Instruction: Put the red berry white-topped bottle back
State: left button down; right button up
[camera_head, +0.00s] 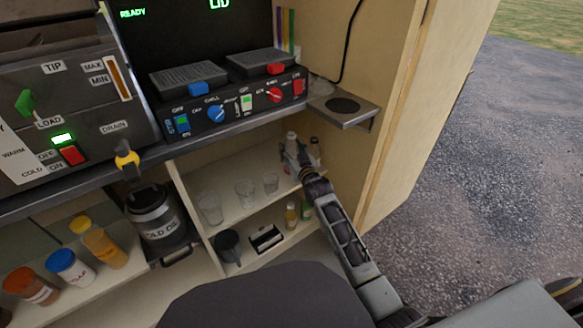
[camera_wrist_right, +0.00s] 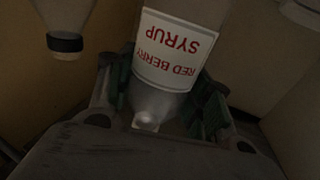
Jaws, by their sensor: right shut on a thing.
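The red berry white-topped bottle (camera_wrist_right: 178,50) is between the fingers of my right gripper (camera_wrist_right: 165,95) in the wrist view. Its label reads RED BERRY SYRUP and appears upside down there. Its pale top (camera_wrist_right: 146,121) points toward the palm. In the head view my right gripper (camera_head: 296,158) reaches into the upper shelf (camera_head: 235,217) under the counter, shut on the bottle. Only the bottle's pale upper part (camera_head: 291,138) shows there; its base is hidden, so I cannot tell whether it touches the shelf. My left gripper is not in view.
A dark-capped bottle (camera_head: 315,147) stands close beside my right gripper; a black-banded bottle (camera_wrist_right: 65,22) shows in the wrist view. Clear cups (camera_head: 245,193) stand left on the same shelf. Below are a dark jug (camera_head: 228,245) and small bottles (camera_head: 291,215). The counter edge overhangs.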

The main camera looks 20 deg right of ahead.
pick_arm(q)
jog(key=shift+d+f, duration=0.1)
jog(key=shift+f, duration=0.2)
pick_arm(e)
jog(key=shift+f, duration=0.75)
pick_arm(q)
jog(key=shift+b, duration=0.3)
pick_arm(e)
jog(key=shift+f, duration=0.1)
jog(key=shift+f+b, duration=0.75)
jog(key=shift+f, duration=0.75)
jog(key=shift+f+b, duration=0.4)
jog(key=shift+f, duration=0.5)
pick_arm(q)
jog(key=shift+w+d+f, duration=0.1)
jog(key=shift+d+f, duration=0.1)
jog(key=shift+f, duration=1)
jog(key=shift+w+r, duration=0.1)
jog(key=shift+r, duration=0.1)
pick_arm(e)
jog(key=shift+f, duration=0.1)
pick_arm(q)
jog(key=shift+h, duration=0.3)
pick_arm(e)
jog(key=o, duration=1.1)
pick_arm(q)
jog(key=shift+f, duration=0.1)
